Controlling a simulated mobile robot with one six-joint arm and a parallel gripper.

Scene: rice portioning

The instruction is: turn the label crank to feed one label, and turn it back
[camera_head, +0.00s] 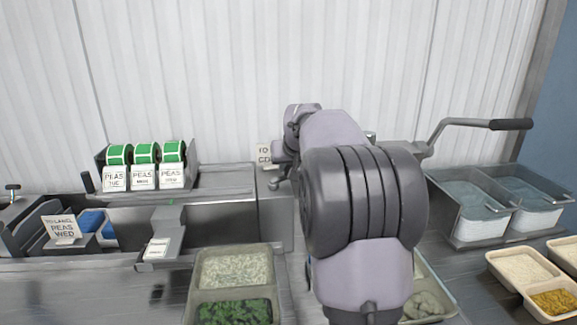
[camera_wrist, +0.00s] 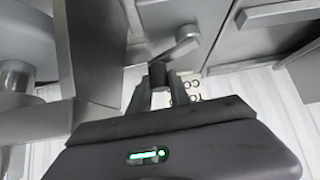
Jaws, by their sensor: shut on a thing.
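My gripper (camera_wrist: 160,92) is shut on the dark knob (camera_wrist: 158,74) of the label crank. A short grey crank arm (camera_wrist: 176,48) slants up and right from near the knob in the wrist view. In the head view my arm hides most of the gripper and crank, at the right end of the grey label machine (camera_head: 225,185). Three green label rolls (camera_head: 145,153) stand on its left part, with printed PEAS labels (camera_head: 143,177) hanging in front. A small white label (camera_head: 157,246) lies on the sloped plate below.
A sign (camera_head: 264,153) is on the wall beside my gripper. A tray of rice and peas (camera_head: 236,249) stands in front. A PEAS WED card (camera_head: 63,228) is at left.

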